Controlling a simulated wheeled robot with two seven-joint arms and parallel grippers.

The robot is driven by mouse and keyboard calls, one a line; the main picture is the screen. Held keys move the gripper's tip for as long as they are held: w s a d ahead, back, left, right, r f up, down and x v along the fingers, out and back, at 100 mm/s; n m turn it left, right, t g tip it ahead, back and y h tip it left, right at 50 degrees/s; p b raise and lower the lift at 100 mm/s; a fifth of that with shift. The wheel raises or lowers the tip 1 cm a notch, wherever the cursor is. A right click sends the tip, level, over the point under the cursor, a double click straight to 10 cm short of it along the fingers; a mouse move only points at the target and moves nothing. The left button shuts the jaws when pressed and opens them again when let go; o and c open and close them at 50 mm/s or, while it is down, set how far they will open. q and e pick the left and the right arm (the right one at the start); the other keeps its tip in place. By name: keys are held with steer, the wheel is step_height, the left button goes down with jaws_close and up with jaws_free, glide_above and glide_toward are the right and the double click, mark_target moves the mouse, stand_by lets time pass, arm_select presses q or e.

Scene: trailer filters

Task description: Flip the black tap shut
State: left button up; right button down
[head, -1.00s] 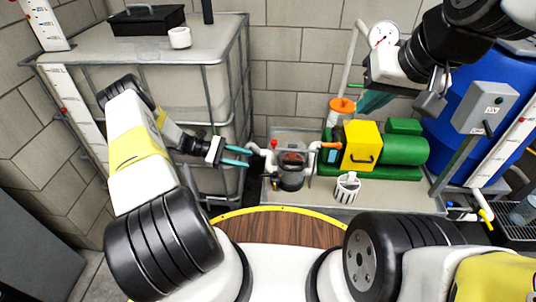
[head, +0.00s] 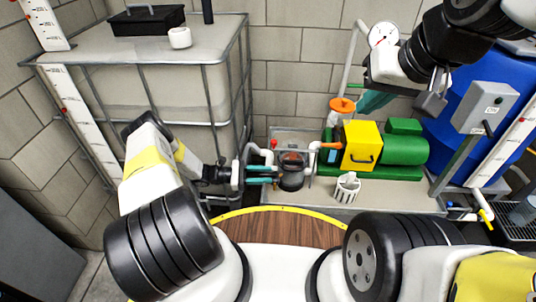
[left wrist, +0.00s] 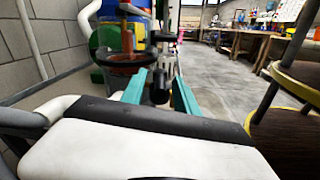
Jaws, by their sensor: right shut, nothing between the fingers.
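A filter with a dark bowl (head: 291,172) stands on the pump skid; it also shows in the left wrist view (left wrist: 128,52). A small dark, rounded part (left wrist: 160,88) shows beyond and between my left fingertips in the left wrist view; it looks like the black tap, but I cannot tell its handle's position. In the head view my left gripper hides that spot. My left gripper (head: 264,174) is open, its teal fingers apart and pointing at the filter's left side; contact is unclear. My right gripper (head: 374,102) is shut and empty, raised above the pump.
A yellow and green pump (head: 362,146) stands right of the filter. A caged tank (head: 150,85) is behind my left arm. A round wooden table (head: 275,229) lies in front.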

arm_select(q)
steer(key=shift+d, duration=0.1)
jaws_close()
steer(key=shift+w+m+g, duration=0.25)
steer(key=shift+m+g, duration=0.45)
steer(key=shift+g, duration=0.4)
jaws_free()
steer(key=a, duration=0.8)
